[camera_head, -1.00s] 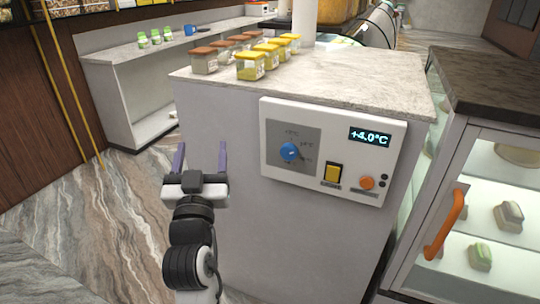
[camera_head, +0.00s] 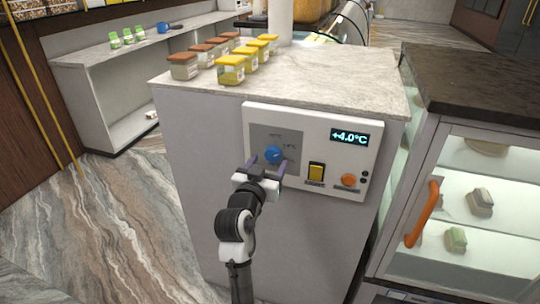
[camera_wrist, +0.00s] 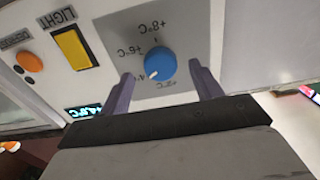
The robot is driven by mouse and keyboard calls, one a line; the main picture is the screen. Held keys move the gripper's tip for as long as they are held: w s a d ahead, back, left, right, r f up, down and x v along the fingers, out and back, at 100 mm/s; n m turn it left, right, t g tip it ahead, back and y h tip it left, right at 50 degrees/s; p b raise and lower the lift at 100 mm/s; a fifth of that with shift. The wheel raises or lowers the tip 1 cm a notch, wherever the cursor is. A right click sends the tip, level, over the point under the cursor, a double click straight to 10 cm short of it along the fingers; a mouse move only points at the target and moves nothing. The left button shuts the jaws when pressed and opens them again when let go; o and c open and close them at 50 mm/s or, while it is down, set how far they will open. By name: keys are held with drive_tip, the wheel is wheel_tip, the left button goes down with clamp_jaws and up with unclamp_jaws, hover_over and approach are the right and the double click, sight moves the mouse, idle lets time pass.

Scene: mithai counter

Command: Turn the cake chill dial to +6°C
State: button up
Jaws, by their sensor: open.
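The blue chill dial (camera_head: 273,155) sits on a grey square of the white control panel (camera_head: 310,118) on the counter's front. The panel's display (camera_head: 349,137) reads +4.0°C. My gripper (camera_head: 266,166) is open in front of the dial, its purple fingers apart. In the wrist view the panel appears upside down. There the dial (camera_wrist: 160,64) lies between and a little beyond the fingertips of my gripper (camera_wrist: 160,78), with no clear contact. Its white pointer mark is at the lower left, and the +6°C and +8°C labels are readable.
A yellow light switch (camera_head: 316,172) and an orange defrost button (camera_head: 349,180) are on the panel right of the dial. Several lidded jars (camera_head: 231,68) stand on the counter top (camera_head: 320,80). A glass display case (camera_head: 465,200) with an orange handle (camera_head: 423,214) stands to the right.

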sight(273, 154)
drive_tip(key=shift+x, duration=1.25)
drive_tip(key=c, duration=1)
drive_tip(key=shift+o, duration=0.2)
drive_tip(key=shift+f, duration=0.1)
